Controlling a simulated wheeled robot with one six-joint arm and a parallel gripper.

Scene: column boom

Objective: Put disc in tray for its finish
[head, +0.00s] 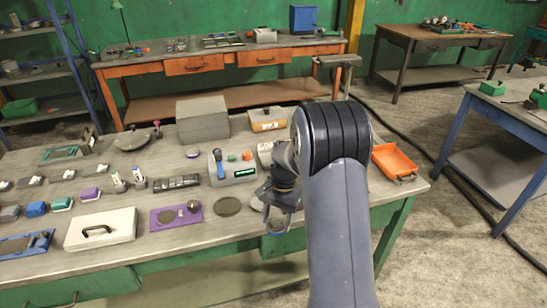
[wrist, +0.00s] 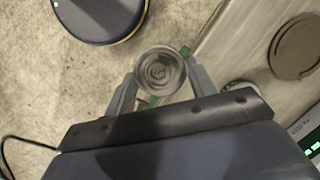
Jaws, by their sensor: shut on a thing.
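The disc (wrist: 160,73) is a round grey metallic piece with concentric rings, gripped between the two fingers of my gripper (wrist: 160,82) in the wrist view. In the head view my gripper (head: 280,212) hangs near the front edge of the workbench, partly hidden by my arm; the disc shows only as a small piece at its tips. An orange tray (head: 397,160) sits at the right end of the bench, to the right of my arm and apart from the gripper. I cannot make out markings on it.
A dark round plate (head: 228,206) lies left of the gripper, beside a purple plate with a round knob (head: 176,215). A white case (head: 101,229) and several small items fill the left side. Floor lies beyond the bench edge.

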